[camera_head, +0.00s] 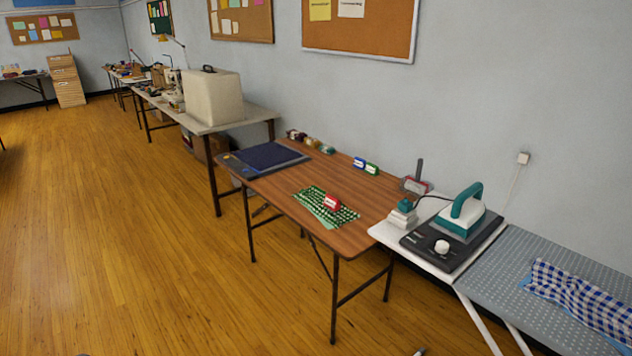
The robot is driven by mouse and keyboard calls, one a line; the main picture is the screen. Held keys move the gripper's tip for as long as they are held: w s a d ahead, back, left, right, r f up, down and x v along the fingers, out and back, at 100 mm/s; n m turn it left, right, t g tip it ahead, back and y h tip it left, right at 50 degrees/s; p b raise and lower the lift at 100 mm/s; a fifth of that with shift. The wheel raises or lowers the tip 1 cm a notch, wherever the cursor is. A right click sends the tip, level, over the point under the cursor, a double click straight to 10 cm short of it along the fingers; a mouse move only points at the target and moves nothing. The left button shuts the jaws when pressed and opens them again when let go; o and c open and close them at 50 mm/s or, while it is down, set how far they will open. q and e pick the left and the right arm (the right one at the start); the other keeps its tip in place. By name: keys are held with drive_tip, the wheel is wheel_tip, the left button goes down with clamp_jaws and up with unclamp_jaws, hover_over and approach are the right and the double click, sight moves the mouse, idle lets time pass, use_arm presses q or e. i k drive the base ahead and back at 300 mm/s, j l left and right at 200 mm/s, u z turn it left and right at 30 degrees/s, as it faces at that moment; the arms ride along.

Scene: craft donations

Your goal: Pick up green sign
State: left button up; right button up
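A small green sign (371,169) stands near the wall-side edge of the brown wooden table (290,196). A blue sign (358,162) stands close beside it on its left. A red sign (331,203) with a white label stands on green patterned cloth (313,205) nearer the front edge of the same table.
A dark blue cutting mat (265,157) lies at the table's left end, with several small items behind it. A teal iron (465,213) stands on a dark base (432,253) at the right, beside an ironing board (500,267). The wooden floor in front is clear.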

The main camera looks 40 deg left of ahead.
sight(373, 169)
drive_tip(key=u, duration=0.95)
